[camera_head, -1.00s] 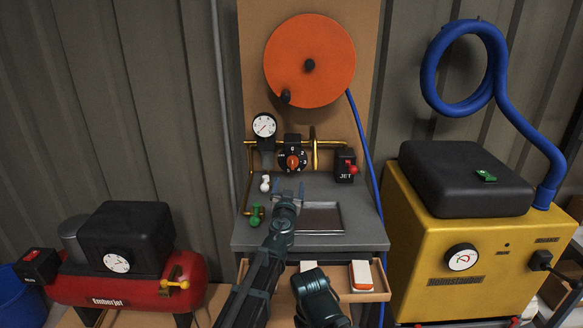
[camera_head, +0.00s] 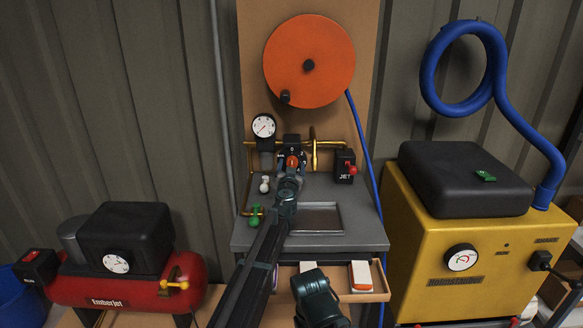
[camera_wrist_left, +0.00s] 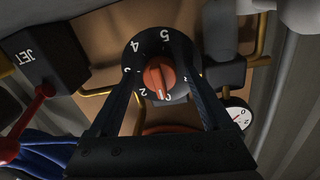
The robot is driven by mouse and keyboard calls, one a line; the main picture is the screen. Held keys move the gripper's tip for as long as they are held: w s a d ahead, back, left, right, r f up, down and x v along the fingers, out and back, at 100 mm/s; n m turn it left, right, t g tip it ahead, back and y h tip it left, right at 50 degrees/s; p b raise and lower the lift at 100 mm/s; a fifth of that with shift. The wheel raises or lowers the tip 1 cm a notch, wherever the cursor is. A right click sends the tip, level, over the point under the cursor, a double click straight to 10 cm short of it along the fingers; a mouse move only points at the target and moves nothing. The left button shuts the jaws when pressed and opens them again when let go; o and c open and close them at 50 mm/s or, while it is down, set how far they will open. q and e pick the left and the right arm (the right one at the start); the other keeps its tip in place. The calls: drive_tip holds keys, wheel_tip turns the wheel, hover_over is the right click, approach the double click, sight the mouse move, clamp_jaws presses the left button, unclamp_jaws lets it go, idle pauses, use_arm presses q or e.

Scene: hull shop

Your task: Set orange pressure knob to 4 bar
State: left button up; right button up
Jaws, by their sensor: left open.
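The orange pressure knob (camera_wrist_left: 159,77) shows in the left wrist view on a black dial (camera_wrist_left: 160,50) with white numbers; 4 and 5 are at its upper part. The knob also shows small in the head view (camera_head: 292,162), partly covered by my left gripper. My left gripper (camera_wrist_left: 162,70) is open, with one finger on each side of the knob; I cannot tell whether the fingers touch it. The pressure gauge (camera_head: 264,126) stands to the left of the dial. My right arm shows at the bottom of the head view, but its gripper cannot be made out.
The black JET box with a red lever (camera_head: 346,168) is right of the dial. Brass pipes (camera_head: 314,147) run behind it. A green valve handle (camera_head: 256,216) and a white one (camera_head: 265,184) are at left. An open drawer (camera_head: 370,296) juts out below the grey bench (camera_head: 360,226).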

use_arm(q)
clamp_jaws()
idle(0.3)
